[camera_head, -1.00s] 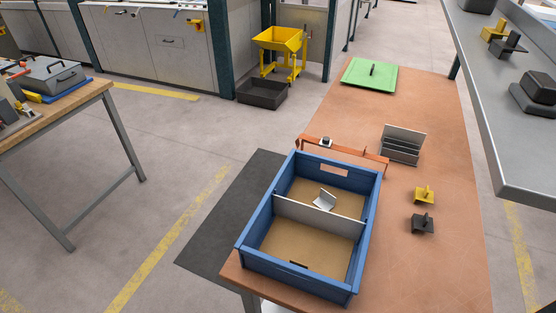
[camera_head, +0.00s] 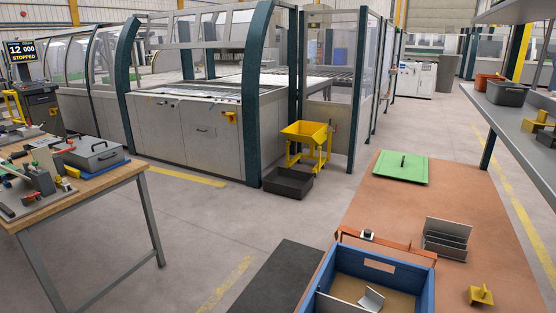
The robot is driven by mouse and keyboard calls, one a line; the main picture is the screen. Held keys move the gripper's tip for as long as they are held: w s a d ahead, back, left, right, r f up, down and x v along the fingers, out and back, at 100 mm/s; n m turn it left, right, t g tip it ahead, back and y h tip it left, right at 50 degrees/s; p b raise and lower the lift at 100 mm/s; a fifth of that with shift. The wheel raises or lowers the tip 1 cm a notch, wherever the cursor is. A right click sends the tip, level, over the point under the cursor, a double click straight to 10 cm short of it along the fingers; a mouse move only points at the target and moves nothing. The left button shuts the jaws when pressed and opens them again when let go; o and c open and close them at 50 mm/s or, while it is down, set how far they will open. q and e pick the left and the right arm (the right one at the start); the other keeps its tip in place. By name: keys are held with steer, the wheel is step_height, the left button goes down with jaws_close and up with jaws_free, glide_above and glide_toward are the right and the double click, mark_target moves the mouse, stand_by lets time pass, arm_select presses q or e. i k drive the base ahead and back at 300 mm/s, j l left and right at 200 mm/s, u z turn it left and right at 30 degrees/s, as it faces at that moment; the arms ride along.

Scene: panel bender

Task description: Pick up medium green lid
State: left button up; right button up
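The green lid (camera_head: 400,168) lies flat at the far end of the brown-topped table (camera_head: 420,213). It is a rectangular panel with a small dark upright handle near its middle. Nothing covers it. Neither of my grippers shows in the head view, so I cannot see whether they are open or shut.
A blue crate (camera_head: 426,281) with a divider and a metal bracket (camera_head: 371,299) stands at the table's near end. A grey slotted holder (camera_head: 446,239) and a yellow part (camera_head: 480,295) lie right of it. A grey shelf (camera_head: 520,115) overhangs the right side. A workbench (camera_head: 95,190) stands left.

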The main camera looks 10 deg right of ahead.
mark_target(408, 167)
steer(key=i+j+u, duration=0.25)
steer(key=j, duration=0.35)
steer(key=i+j+u, duration=0.2)
steer(key=i+j, duration=0.15)
steer(key=j, duration=0.15)
steer(key=i+j+u, duration=0.25)
steer(key=j, duration=0.25)
steer(key=i+j+z, duration=0.25)
steer(key=i, duration=0.15)
steer(key=i+j+z, duration=0.1)
steer(key=i+z, duration=0.15)
steer(key=i, duration=0.15)
steer(key=i+l+z, duration=0.15)
steer(key=i+z, duration=0.25)
steer(key=i+l+z, duration=0.1)
steer(key=z, duration=0.35)
steer(key=i+j+z, duration=0.1)
steer(key=i+z, duration=0.45)
steer(key=i, duration=0.75)
steer(key=i+j+z, duration=0.1)
steer(key=i, duration=0.8)
steer(key=i+z, duration=0.6)
steer(key=z, duration=0.2)
steer(key=i+j+z, duration=0.1)
steer(key=i+z, duration=0.3)
steer(key=k, duration=0.05)
